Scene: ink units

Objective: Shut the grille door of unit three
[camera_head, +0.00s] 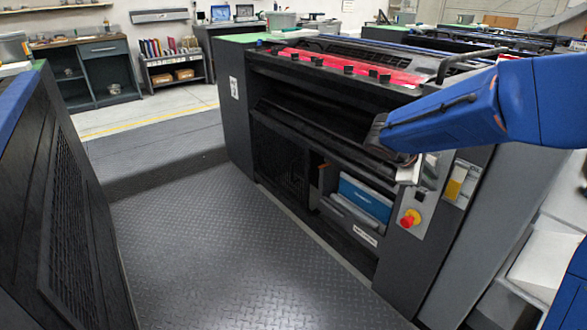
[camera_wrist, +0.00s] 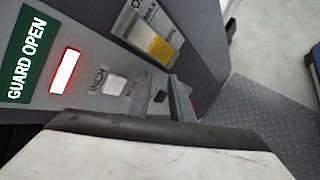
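The press unit in the head view has a dark open front. A dark slanted panel (camera_head: 325,135), apparently the grille door, juts out across the opening; its mesh is hard to make out. My gripper (camera_head: 411,178) is by the panel's right end, beside the control panel; I cannot tell if it touches the door. In the wrist view its two dark fingers (camera_wrist: 163,98) stand apart with nothing seen between them. A green "GUARD OPEN" label (camera_wrist: 27,52) and a lit red lamp (camera_wrist: 65,71) show there. No unit number is readable.
A red stop button (camera_head: 410,219) sits on the control panel below my gripper. A blue container (camera_head: 364,197) stands inside the lower opening. Another unit with a mesh side (camera_head: 75,235) stands at left. The tread-plate aisle (camera_head: 195,250) between them is clear.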

